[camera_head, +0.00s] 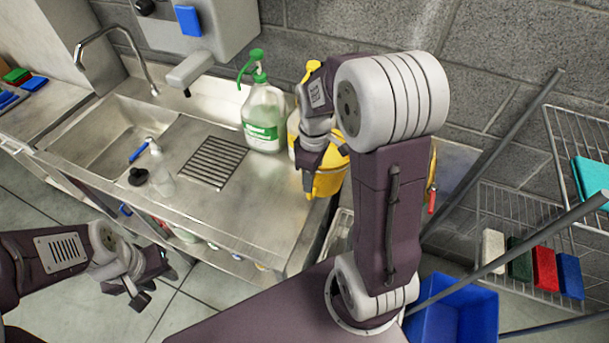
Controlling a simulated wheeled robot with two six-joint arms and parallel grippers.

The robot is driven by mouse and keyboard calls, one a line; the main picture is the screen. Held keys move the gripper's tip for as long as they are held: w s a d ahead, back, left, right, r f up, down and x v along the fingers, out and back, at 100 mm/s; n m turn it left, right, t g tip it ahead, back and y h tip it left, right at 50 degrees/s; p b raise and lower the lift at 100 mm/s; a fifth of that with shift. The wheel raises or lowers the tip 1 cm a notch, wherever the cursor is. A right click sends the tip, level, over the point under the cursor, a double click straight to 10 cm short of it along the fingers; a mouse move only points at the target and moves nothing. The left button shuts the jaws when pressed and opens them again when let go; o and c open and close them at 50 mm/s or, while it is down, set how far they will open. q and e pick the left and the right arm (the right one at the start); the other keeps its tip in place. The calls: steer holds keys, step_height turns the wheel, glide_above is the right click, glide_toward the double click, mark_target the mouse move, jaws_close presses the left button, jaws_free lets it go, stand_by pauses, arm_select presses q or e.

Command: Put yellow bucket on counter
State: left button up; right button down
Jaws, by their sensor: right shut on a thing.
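The yellow bucket (328,179) is at the right end of the steel counter (262,215), partly hidden behind my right arm. My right gripper (309,183) is shut on the bucket at its left side. I cannot tell whether the bucket's base touches the counter or is a little above it. My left gripper (138,288) is low at the left, over the floor in front of the counter, and holds nothing that I can see. Its fingers look apart.
A jug with a green pump (263,118) stands left of the bucket, with a yellow-topped bottle (311,70) partly hidden behind my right gripper. A sink (105,135), drain grate (212,162) and small bottle (160,180) are further left. A blue bin (452,312) and wire rack (510,220) are at right.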

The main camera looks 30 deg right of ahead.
steer(key=shift+s+d+r, duration=0.4)
steer(key=shift+s+r, duration=0.05)
steer(key=shift+s, duration=0.05)
